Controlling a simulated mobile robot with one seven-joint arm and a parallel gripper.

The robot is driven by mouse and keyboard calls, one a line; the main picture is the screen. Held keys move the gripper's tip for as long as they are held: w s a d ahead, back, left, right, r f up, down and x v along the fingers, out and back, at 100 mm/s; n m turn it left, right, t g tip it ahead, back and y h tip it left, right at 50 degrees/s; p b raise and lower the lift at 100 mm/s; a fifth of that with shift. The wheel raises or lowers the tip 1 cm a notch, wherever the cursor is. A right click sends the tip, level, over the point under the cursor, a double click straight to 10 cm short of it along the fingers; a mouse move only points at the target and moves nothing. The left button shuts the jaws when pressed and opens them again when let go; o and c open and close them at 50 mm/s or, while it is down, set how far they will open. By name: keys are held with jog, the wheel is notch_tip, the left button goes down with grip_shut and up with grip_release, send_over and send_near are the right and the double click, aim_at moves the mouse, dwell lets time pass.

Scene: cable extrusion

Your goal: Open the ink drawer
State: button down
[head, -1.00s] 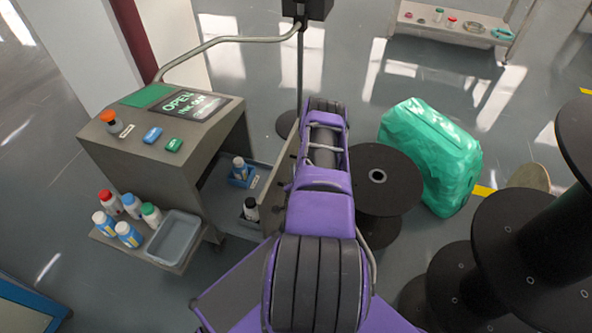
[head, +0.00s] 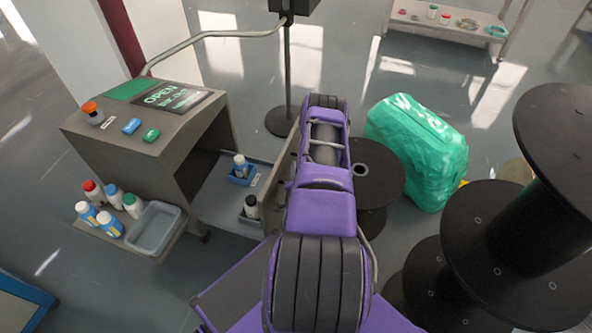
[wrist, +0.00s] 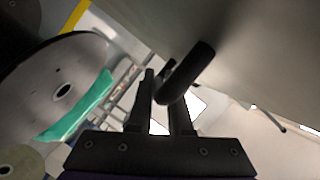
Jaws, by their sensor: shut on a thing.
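The grey ink machine (head: 150,150) has a sloped top with a dark panel reading "OPEN". Its ink drawer (head: 218,205) is pulled out to the right on the machine's open side. Two small bottles stand in blue and grey holders in it, a white-capped one (head: 240,165) and a black-capped one (head: 251,207). The drawer's front panel (head: 279,175) stands beside my arm. In the wrist view my gripper (wrist: 160,88) is shut on the dark bar handle (wrist: 192,68) of the panel. My arm hides the gripper and handle in the head view.
A side shelf holds several bottles (head: 112,223) and a grey tray (head: 153,228). Black spools (head: 372,190) stand close right of my arm, with larger ones (head: 500,240) further right. A green wrapped bundle (head: 418,150) lies behind. A stand (head: 287,90) rises behind the drawer.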

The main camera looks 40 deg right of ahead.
dwell(0.3)
jog(key=c, duration=0.8)
grip_release()
jog(key=shift+c, duration=0.2)
